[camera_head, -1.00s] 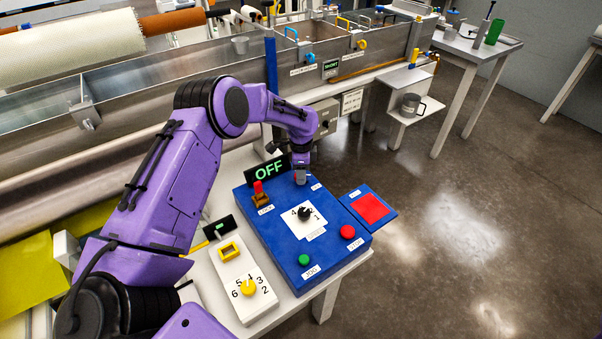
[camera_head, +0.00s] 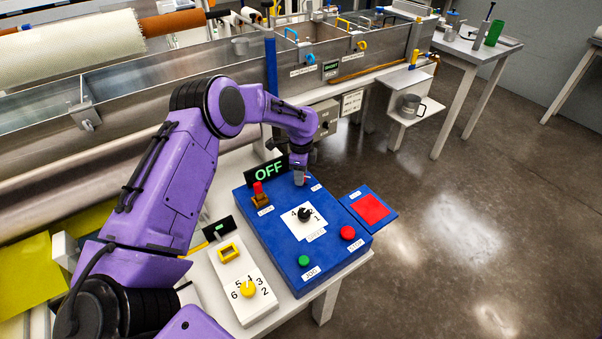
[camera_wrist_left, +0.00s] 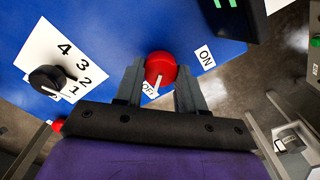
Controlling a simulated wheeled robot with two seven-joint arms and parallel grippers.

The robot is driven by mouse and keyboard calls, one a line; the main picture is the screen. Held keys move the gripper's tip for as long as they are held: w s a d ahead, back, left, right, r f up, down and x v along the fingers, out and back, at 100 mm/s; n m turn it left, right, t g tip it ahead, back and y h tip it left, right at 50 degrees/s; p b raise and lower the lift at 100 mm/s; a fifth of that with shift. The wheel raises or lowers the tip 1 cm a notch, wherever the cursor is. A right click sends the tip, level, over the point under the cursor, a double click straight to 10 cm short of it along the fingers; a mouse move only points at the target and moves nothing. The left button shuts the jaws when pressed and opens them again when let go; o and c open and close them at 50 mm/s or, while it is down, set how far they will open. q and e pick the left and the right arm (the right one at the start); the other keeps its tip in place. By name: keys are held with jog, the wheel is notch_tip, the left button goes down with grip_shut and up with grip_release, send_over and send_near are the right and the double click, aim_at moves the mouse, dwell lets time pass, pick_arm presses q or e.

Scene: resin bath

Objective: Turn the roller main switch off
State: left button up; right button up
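The roller main switch is a red round knob (camera_wrist_left: 161,68) with a white pointer, on the blue control panel (camera_head: 270,235). In the left wrist view its pointer points down toward the partly hidden OFF label (camera_wrist_left: 149,88); the ON label (camera_wrist_left: 204,57) is to its right. My left gripper (camera_wrist_left: 160,80) has one finger on each side of the knob, very close to it; whether they touch cannot be told. In the head view my left gripper (camera_head: 300,180) is at the panel's far edge and mostly covers the knob. The display (camera_head: 269,170) reads OFF. My right gripper is not in view.
The panel also carries a black dial (camera_head: 304,214), a green button (camera_head: 304,261), a red button (camera_head: 348,232) and a red-topped switch (camera_head: 259,188). A white box with a yellow knob (camera_head: 248,288) is at its left. Open floor lies to the right.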

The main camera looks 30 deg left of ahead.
pick_arm(q)
jog(key=o, duration=0.4)
notch_tip(320, 180, up, 11)
jog(key=shift+f+b, duration=0.2)
jog(key=shift+b, duration=0.65)
